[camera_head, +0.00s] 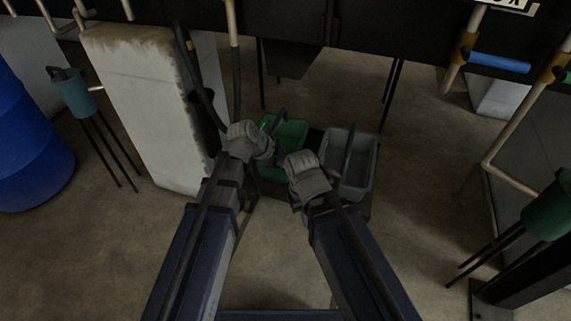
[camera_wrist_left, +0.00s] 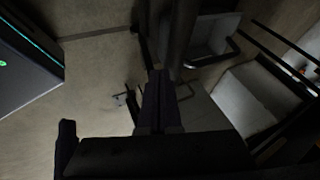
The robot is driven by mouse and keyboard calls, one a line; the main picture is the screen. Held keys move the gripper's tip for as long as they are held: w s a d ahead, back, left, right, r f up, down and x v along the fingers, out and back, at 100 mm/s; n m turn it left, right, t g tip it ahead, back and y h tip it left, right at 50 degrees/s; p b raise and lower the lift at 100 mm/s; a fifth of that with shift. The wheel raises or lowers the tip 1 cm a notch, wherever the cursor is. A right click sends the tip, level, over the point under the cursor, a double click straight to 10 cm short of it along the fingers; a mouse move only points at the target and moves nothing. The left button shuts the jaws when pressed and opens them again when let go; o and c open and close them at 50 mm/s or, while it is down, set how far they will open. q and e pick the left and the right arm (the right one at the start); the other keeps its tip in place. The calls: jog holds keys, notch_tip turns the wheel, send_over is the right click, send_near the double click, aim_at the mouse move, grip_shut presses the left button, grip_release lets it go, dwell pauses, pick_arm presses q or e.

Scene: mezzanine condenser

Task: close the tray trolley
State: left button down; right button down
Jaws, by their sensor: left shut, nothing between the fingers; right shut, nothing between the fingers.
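A low, dark trolley (camera_head: 368,208) stands in the middle of the head view, carrying a green tray-like bin (camera_head: 291,130) and a grey bin (camera_head: 362,176), each with a dark handle. My left gripper (camera_head: 262,150) is shut and empty at the left side of the green bin. My right gripper (camera_head: 300,162) is shut and empty in front of the gap between the bins. My grippers and arms hide much of the trolley's front. I cannot tell whether either gripper touches it. In the left wrist view, dark parts of my arm cover the middle.
A pale worn block (camera_head: 145,110) stands close to my left arm. A blue barrel (camera_head: 28,150) and a teal container on thin legs (camera_head: 76,95) are at the left. A green container (camera_head: 548,216) is at the right. Bare floor lies between.

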pick_arm(q)
jog(key=w+d, duration=0.2)
jog(key=w, duration=0.6)
jog(key=w+d, duration=0.3)
jog(key=w, duration=0.5)
jog(key=shift+d, duration=0.15)
jog(key=shift+w+r, duration=0.1)
jog(key=shift+w, duration=0.05)
